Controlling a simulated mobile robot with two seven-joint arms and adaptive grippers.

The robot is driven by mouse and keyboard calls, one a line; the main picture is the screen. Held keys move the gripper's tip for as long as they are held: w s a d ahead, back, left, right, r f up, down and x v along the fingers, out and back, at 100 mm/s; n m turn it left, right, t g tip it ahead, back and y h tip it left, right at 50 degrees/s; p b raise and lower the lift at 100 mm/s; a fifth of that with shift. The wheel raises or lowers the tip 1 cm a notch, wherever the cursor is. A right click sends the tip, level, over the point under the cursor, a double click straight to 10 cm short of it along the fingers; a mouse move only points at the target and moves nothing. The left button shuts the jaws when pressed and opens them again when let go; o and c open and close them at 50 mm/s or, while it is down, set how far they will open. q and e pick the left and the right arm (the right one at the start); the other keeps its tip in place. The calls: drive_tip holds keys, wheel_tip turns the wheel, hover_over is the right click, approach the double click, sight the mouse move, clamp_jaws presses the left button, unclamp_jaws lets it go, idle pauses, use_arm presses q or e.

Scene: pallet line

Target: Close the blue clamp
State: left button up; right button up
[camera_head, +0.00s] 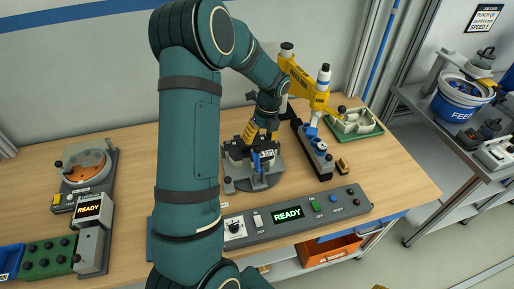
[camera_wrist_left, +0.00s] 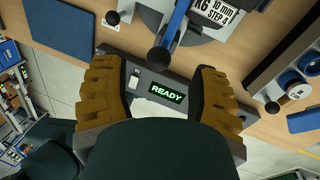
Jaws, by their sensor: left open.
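The blue clamp (camera_head: 256,161) stands on a grey fixture (camera_head: 254,181) in the middle of the bench, partly hidden by my left gripper. In the left wrist view the clamp is a blue lever (camera_wrist_left: 177,22) ending in a black ball knob (camera_wrist_left: 159,57). My left gripper (camera_head: 261,143) is above and close to the clamp. Its yellow-and-black fingers are spread wide, with nothing between them touching, and the knob lies ahead of the gap (camera_wrist_left: 158,72). Whether the clamp is open or closed is hard to tell. My right gripper is not in view.
A grey control panel (camera_head: 338,207) with a READY display lies in front of the fixture. A yellow press (camera_head: 306,86) and a dark block with a blue part (camera_head: 313,150) stand to the right. A rotary station (camera_head: 87,165) is at left. Bare wood lies between.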

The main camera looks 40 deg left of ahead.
use_arm(q)
drive_tip(key=v, duration=0.5)
drive_tip(key=shift+r, duration=0.2)
idle(0.4)
